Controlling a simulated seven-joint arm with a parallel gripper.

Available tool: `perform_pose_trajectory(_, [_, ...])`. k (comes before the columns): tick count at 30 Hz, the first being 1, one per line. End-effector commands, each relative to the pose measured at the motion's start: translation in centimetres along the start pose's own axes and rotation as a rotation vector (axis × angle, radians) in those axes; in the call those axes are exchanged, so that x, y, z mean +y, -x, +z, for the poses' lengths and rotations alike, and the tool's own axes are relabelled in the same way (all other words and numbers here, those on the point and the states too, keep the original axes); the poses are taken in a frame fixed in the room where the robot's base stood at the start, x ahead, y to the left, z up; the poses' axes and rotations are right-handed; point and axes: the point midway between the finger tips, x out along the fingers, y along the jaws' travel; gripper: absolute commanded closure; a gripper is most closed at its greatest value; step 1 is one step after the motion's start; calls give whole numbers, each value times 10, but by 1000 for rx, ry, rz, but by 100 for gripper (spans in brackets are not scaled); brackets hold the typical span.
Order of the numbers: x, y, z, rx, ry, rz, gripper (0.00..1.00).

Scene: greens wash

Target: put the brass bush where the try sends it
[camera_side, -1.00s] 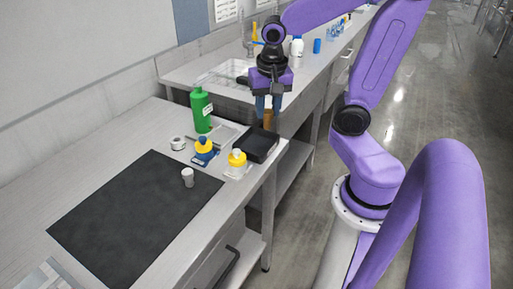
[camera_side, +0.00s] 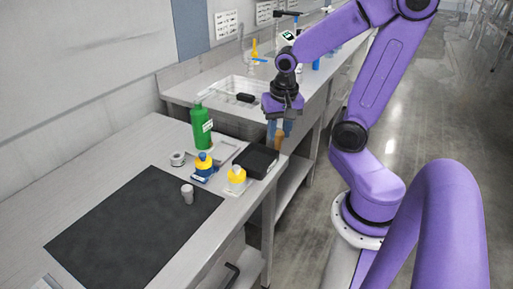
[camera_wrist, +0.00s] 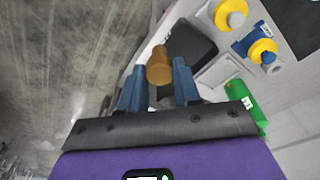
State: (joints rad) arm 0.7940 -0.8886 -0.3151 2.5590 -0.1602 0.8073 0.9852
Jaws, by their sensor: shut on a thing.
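The brass bush (camera_side: 279,140) is a small orange-brown stepped cylinder. My gripper (camera_side: 280,129) is shut on it, with blue fingers on either side, and holds it in the air near the back right corner of the black tray. In the wrist view the bush (camera_wrist: 159,66) sits between the two fingertips of my gripper (camera_wrist: 160,82), beside the black tray (camera_wrist: 192,36). A small grey cylinder (camera_side: 187,195) stands upright on the dark mat (camera_side: 120,225). I cannot tell what it is for.
The black tray (camera_side: 247,161) lies at the bench's right edge, its inside dark. Most of the mat is clear.

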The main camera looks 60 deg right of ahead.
Motion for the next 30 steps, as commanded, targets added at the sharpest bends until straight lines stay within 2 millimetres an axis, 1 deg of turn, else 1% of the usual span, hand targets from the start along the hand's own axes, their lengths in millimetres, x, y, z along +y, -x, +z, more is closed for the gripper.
perform_pose_trajectory(3, [-7,-11,-15,-4,-3,5,100])
perform_pose_trajectory(9, [-18,-26,-36,-3,-2,3,100])
perform_pose_trajectory(21, [-32,-72,-60,-3,0,3,100])
perform_pose_trajectory(25, [-36,-80,-66,-1,0,2,100])
perform_pose_trajectory(30, [-38,-86,-69,-1,0,1,100])
